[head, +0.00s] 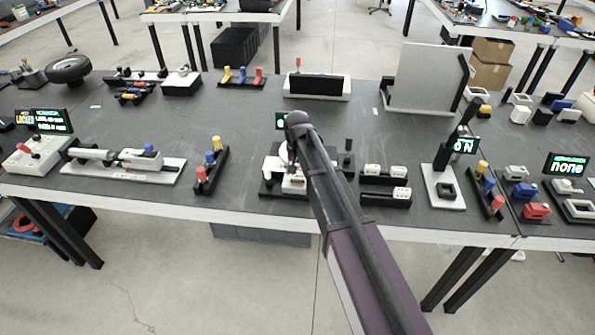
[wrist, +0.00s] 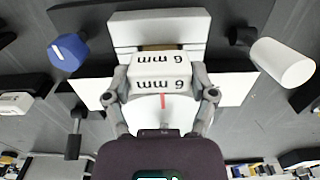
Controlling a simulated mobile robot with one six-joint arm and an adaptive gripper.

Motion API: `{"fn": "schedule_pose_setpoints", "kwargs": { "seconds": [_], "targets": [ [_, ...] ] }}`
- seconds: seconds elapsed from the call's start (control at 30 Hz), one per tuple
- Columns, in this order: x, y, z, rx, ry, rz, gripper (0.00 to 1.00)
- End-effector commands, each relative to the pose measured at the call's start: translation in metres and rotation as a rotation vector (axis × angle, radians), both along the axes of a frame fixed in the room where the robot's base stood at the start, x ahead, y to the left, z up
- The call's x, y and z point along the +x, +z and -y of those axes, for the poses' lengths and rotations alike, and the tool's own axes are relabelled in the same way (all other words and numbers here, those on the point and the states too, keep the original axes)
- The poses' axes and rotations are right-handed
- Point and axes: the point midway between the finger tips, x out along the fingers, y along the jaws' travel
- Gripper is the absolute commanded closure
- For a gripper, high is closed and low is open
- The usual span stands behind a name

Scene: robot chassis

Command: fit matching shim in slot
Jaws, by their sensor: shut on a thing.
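My gripper (wrist: 162,95) is shut on a white shim block (wrist: 160,66), with one finger at each side. The block's two faces carry an upside-down mm label; its digit looks like 6 or 9. Beyond the block is a white fixture (wrist: 155,27) with a brownish gap below its top bar. A white surface with a red line lies just under the block. I cannot tell whether the block touches the fixture or sits in the slot. In the head view, my gripper (head: 291,160) is over the fixture (head: 272,165), and my arm hides part of it.
Black racks with white blocks (head: 385,170) stand right of the fixture. A stand with red, blue and yellow pegs (head: 212,165) is to its left. In the wrist view, a blue knob (wrist: 68,48) and a white cylinder (wrist: 283,62) flank the fixture.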

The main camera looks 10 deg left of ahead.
Motion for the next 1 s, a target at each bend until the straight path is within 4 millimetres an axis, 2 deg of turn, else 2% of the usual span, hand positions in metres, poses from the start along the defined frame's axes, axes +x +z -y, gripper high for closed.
{"fn": "schedule_pose_setpoints", "kwargs": {
  "seconds": [0.57,0.6,0.67,1.0],
  "targets": [
    [0.0,-0.0109,0.0,0.0,0.0,0.0,0.74],
    [0.0,-0.0098,0.0,0.0,0.0,0.0,0.15],
    [0.0,-0.0097,0.0,0.0,0.0,0.0,0.0],
    [0.0,-0.0097,0.0,0.0,0.0,0.0,0.0]
  ]
}}
